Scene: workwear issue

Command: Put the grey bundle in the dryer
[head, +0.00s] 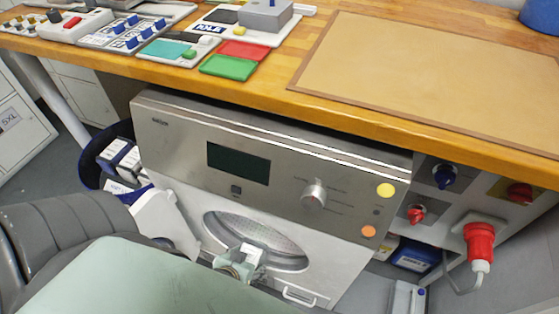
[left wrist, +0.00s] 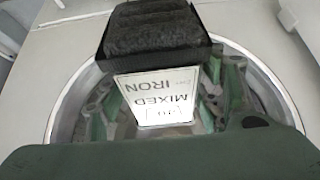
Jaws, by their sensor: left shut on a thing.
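The dryer (head: 185,135) stands under the workbench, with a dark display and a knob on its steel panel. Its round front (head: 225,222) shows a rim and a perforated grey area inside. My left gripper (head: 240,264) is in front of the lower part of this round front. I cannot tell how deep the bundle is. My right gripper is out of view.
The wooden workbench (head: 135,68) runs above the dryer, with a tan mat (head: 430,85), green (head: 229,67) and red pads, and control boxes. A red plug (head: 480,240) with a cable hangs at the right. A dark blue bin (head: 90,160) stands left of the dryer.

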